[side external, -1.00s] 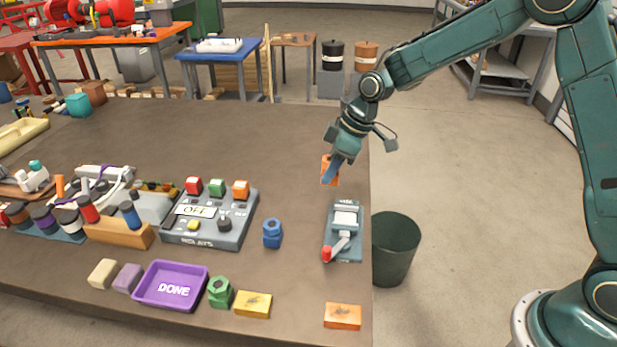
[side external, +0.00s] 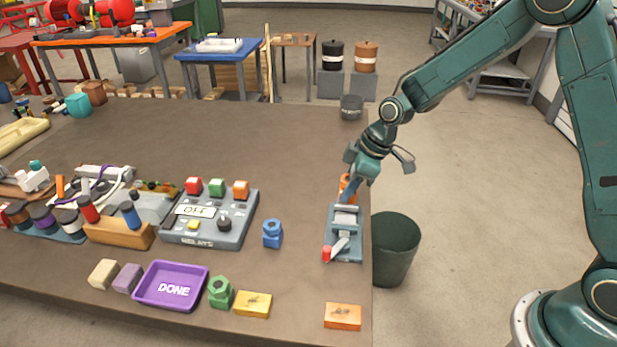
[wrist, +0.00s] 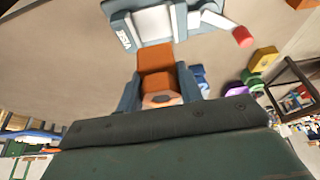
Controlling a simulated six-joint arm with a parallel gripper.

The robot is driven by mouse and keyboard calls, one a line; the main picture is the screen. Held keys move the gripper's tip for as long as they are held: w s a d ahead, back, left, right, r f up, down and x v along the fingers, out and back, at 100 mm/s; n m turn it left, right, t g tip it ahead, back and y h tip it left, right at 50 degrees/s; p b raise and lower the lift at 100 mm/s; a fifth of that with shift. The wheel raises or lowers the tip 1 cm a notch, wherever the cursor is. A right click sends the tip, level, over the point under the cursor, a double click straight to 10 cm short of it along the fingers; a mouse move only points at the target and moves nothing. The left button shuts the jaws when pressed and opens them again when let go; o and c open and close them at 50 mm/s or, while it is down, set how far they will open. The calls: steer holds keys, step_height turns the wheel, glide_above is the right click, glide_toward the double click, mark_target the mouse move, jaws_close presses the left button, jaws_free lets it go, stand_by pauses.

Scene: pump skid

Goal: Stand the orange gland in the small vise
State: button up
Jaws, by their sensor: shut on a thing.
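The orange gland (side external: 348,186) is between the fingers of my gripper (side external: 349,190), at the far end of the vise in the side view. In the wrist view the gland (wrist: 157,62) shows as an orange block gripped between the two grey-blue fingers (wrist: 158,88). The small vise (side external: 346,227) is grey-blue with pale jaws and a red-tipped lever, near the table's right edge. In the wrist view the vise (wrist: 122,24) lies just beyond the gland. My fingers partly hide the gland in the side view, and I cannot tell its height above the vise.
A dark bin (side external: 396,250) stands on the floor beside the table edge. A blue nut-shaped part (side external: 272,234) and a relay box (side external: 212,222) lie left of the vise. An orange block (side external: 342,316) lies in front. The table behind the vise is mostly clear.

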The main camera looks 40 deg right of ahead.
steer(key=shift+f, duration=1.95)
steer(key=shift+f, duration=1.15)
stand_by(0.3)
steer(key=o, duration=0.9)
steer(key=shift+s, duration=0.1)
steer(key=shift+o, duration=0.2)
